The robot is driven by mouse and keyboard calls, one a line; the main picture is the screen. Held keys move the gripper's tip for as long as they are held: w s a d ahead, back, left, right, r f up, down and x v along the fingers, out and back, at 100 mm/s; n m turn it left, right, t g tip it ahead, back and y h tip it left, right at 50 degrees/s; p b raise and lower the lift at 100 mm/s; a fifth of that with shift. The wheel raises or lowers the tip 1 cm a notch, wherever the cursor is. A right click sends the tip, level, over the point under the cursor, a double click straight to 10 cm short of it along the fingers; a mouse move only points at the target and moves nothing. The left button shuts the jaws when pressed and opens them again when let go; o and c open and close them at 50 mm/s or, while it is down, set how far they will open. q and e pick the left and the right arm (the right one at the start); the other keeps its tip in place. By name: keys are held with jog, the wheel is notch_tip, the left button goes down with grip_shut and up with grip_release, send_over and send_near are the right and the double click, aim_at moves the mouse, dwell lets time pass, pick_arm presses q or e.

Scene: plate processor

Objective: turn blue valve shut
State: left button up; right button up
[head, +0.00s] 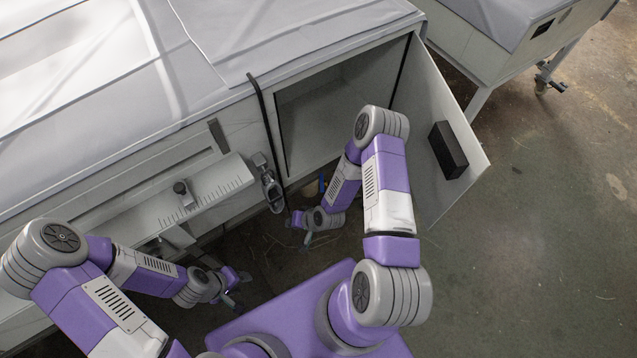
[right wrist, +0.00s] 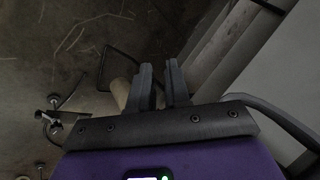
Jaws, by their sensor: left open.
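A small blue part (head: 322,184), which looks like the blue valve, shows in the head view below the open cabinet, beside my right forearm and mostly hidden by it. The valve cannot be made out in the right wrist view. My right gripper (right wrist: 160,75) has its two fingers slightly apart, with nothing seen between them. In the head view it is low by the machine's base, left of and below the blue part, and too small to read. My left gripper (head: 236,287) is open and empty, low in front of the machine, well left of the blue part.
The open cabinet (head: 340,88) has its door (head: 437,130) swung out to the right of my right arm. A ledge (head: 215,185) juts out between my arms. A tan cylinder (right wrist: 121,92) lies just left of the right fingers. Floor at right is clear.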

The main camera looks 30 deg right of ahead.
jog(key=w+d+f+m+t+h+b, duration=0.1)
jog(key=w+d+f+m+t, duration=0.4)
jog(key=w+d+f+t, duration=0.15)
jog(key=m+t+h+b, duration=0.2)
jog(key=m+t+h, duration=0.2)
jog(key=m+t, duration=0.25)
send_near(322, 187)
jog(key=w, duration=0.3)
jog(key=shift+m, duration=0.35)
jog(key=w+b, duration=0.1)
jog(key=w, duration=0.6)
jog(key=shift+d+b, duration=0.15)
jog(key=shift+b, duration=0.2)
grip_shut()
jog(key=shift+s, duration=0.1)
